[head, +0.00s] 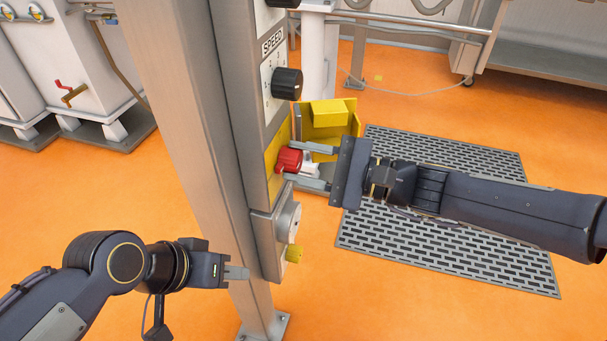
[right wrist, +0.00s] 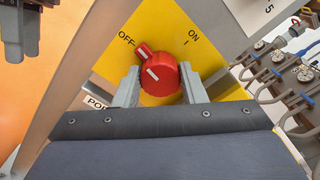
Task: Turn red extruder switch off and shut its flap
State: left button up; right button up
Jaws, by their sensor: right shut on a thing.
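The red switch (head: 289,160) sits on a yellow plate on the side of the metal post. In the right wrist view the red switch (right wrist: 160,76) has its pointer arm turned up-left, towards the OFF mark. My right gripper (head: 307,166) has its two fingers on either side of the switch and is shut on it. The yellow flap (head: 340,140) stands open, swung out to the right of the plate beside my right gripper. My left gripper (head: 237,273) is lower left, beside the post and apart from the switch; its finger gap is not clear.
A black SPEED knob (head: 286,83) is above the switch. A round dial (head: 288,221) and a small yellow part (head: 294,253) are below it. The metal post (head: 190,100) stands between the arms. A grey grated mat (head: 455,240) lies on the orange floor.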

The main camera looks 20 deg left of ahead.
jog(key=shift+f+n+b, duration=0.1)
jog(key=shift+n+b, duration=0.7)
jog(key=shift+n, duration=0.1)
jog(key=o, duration=1)
jog(key=shift+d, duration=0.1)
jog(key=d+p, duration=0.2)
jog(key=d, duration=0.5)
jog(key=shift+s+d, duration=0.15)
jog(key=shift+d, duration=0.2)
